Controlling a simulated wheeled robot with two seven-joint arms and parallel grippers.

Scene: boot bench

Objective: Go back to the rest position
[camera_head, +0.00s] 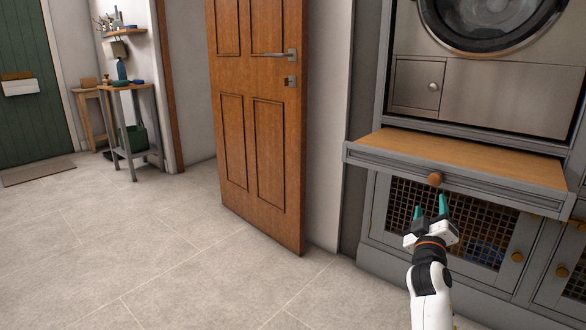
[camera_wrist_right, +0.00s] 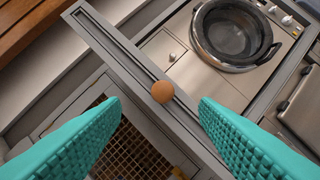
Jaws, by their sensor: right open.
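My right gripper (camera_head: 430,208) is open and empty, with teal fingers pointing up toward the round wooden knob (camera_head: 435,179) of a pull-out wooden shelf (camera_head: 470,160). In the right wrist view the gripper (camera_wrist_right: 160,125) has its two fingers wide apart, and the knob (camera_wrist_right: 162,91) shows in the gap beyond them, apart from both fingers. The shelf juts out from the grey cabinet, below the washing machine. My left gripper does not show in either view.
A mesh-fronted cabinet door (camera_head: 445,226) is behind the right gripper, below the shelf. A brown wooden door (camera_head: 258,110) stands open in the middle. A small side table (camera_head: 130,88) stands far left. The tiled floor (camera_head: 150,240) at left is clear.

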